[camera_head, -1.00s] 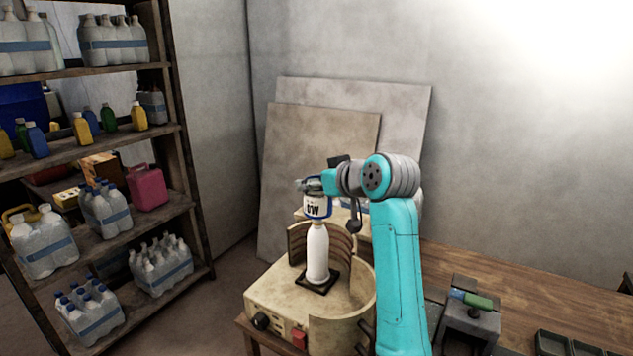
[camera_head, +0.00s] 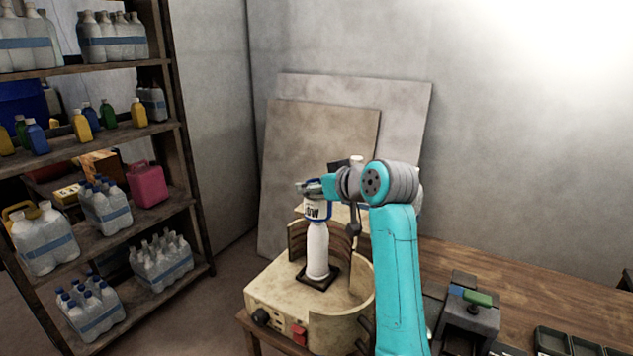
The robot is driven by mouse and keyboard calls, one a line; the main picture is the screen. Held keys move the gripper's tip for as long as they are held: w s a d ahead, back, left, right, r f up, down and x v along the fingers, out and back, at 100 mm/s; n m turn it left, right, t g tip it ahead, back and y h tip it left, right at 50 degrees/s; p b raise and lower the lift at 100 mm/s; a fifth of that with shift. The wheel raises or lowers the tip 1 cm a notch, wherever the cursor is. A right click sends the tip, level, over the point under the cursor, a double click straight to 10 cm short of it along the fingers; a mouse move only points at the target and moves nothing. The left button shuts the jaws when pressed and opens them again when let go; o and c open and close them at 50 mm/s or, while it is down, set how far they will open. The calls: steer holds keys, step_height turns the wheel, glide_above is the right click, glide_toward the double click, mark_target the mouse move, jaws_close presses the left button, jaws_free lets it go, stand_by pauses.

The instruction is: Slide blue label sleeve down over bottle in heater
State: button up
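A white bottle (camera_head: 317,255) stands upright on a dark square plate (camera_head: 318,279) inside the beige, open-fronted heater (camera_head: 281,282). A white label sleeve with blue edges and dark lettering (camera_head: 317,210) is at the bottle's top, its lower edge around or just in front of the neck; I cannot tell which. My gripper (camera_head: 306,187) is at the sleeve's upper rim, reaching in from the right. It appears closed on the sleeve, though the fingertips are small and partly hidden. The bottle's cap and neck are hidden by the sleeve.
The heater's curved walls (camera_head: 341,330) rise behind and to the right of the bottle. A wooden bench (camera_head: 540,290) on the right carries a grey fixture with a green piece (camera_head: 478,298) and dark trays (camera_head: 553,341). Shelves of bottles (camera_head: 105,215) stand at left.

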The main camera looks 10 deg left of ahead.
mark_target(317, 230)
steer(key=shift+f, duration=1.8)
steer(key=shift+f, duration=0.35)
steer(key=shift+f, duration=0.75)
steer(key=shift+f, duration=0.35)
steer(key=shift+f, duration=0.75)
steer(key=shift+f, duration=0.4)
steer(key=shift+f, duration=0.75)
steer(key=shift+f, duration=0.35)
steer(key=shift+f, duration=0.75)
